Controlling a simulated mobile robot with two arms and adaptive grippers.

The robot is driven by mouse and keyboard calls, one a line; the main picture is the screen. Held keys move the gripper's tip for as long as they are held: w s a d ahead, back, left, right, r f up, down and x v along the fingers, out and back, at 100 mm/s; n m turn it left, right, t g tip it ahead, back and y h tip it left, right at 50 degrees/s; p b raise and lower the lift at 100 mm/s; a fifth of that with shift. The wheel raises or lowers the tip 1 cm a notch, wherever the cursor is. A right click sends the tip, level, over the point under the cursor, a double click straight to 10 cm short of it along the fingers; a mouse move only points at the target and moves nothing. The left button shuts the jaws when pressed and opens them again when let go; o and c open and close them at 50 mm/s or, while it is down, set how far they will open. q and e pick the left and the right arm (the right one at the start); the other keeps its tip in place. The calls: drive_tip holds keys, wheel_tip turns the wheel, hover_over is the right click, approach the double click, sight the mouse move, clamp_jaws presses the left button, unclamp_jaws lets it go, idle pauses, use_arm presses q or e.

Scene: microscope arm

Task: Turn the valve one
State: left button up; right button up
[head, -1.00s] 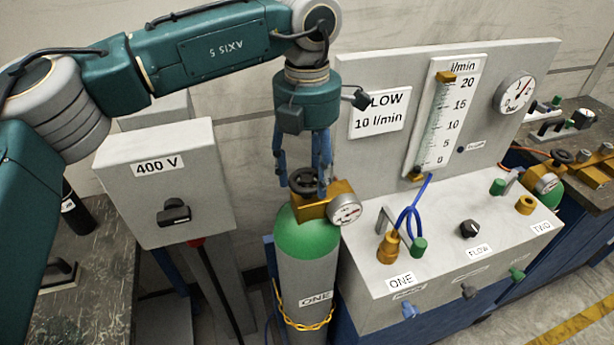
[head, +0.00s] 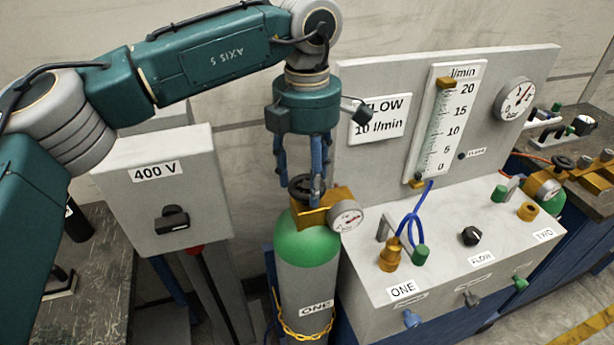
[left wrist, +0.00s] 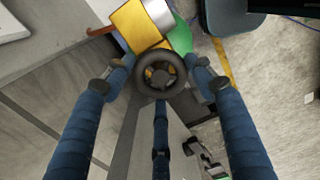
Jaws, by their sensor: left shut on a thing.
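Cylinder ONE is a grey gas bottle with a green shoulder (head: 307,248) and a label reading ONE. On top is its black valve handwheel (head: 300,184), above a brass valve body (head: 322,205) with a round gauge (head: 346,216). My left gripper (head: 303,186) points straight down and is shut on the handwheel. In the left wrist view the handwheel (left wrist: 160,75) lies between the blue fingers, with two fingertips at its sides and a third finger at its lower edge. The fingers partly hide the wheel in the head view. My right gripper is not in view.
A grey 400 V box (head: 160,190) with a black knob stands left. Right is a grey flow panel (head: 375,150) with a flow scale (head: 445,120) and a console (head: 440,255) with several fittings. A yellow chain (head: 300,331) rings the cylinder.

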sight(307, 184)
use_arm(q)
drive_tip(key=shift+r, duration=0.15)
drive_tip(key=o, duration=1.2)
drive_tip(key=shift+c, duration=0.2)
wheel_tip(307, 184, up, 12)
